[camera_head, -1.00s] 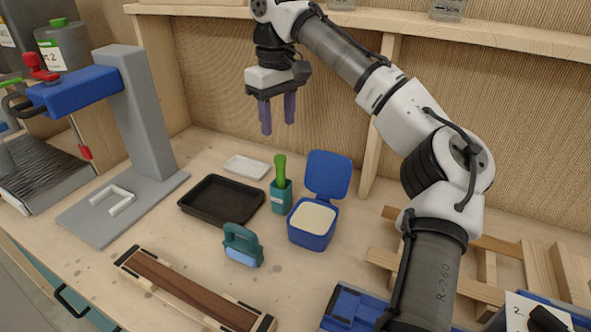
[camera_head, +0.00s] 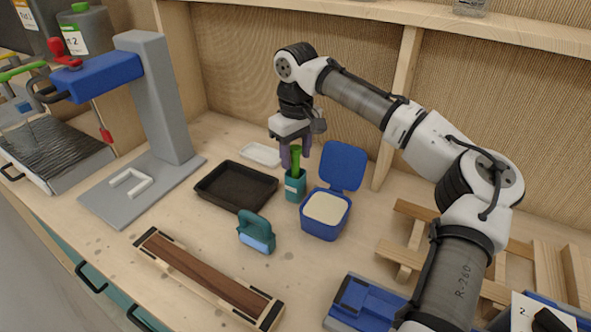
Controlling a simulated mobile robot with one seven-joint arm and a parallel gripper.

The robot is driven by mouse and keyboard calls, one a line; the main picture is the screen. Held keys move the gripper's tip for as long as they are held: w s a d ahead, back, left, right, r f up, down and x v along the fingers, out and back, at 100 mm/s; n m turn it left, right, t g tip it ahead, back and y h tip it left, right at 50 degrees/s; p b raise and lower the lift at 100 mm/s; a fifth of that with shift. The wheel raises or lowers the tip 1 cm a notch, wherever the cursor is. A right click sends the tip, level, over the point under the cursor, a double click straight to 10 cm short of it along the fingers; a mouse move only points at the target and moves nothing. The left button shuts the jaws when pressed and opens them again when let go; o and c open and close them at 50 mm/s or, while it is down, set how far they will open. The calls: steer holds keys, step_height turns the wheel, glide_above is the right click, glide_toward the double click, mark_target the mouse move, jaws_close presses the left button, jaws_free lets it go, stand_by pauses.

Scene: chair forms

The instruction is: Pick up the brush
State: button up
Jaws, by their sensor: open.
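A brush with a bright green handle (camera_head: 295,159) stands upright in a teal cup (camera_head: 294,190) on the workbench; its lower end is hidden inside the cup. My gripper (camera_head: 296,162) points down over the cup with its two purple fingers open. In this view the fingers appear on either side of the upper handle. I cannot tell whether either finger touches it.
A blue box (camera_head: 322,226) with its lid open and pale contents stands just right of the cup. A black tray (camera_head: 217,200) and a white dish (camera_head: 261,154) lie to the left. A teal-handled tool (camera_head: 251,224) sits in front. A wooden back wall is behind.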

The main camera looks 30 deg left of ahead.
steer(key=shift+f, duration=0.9)
steer(key=shift+c, duration=0.3)
jaws_close()
steer(key=shift+r, duration=0.15)
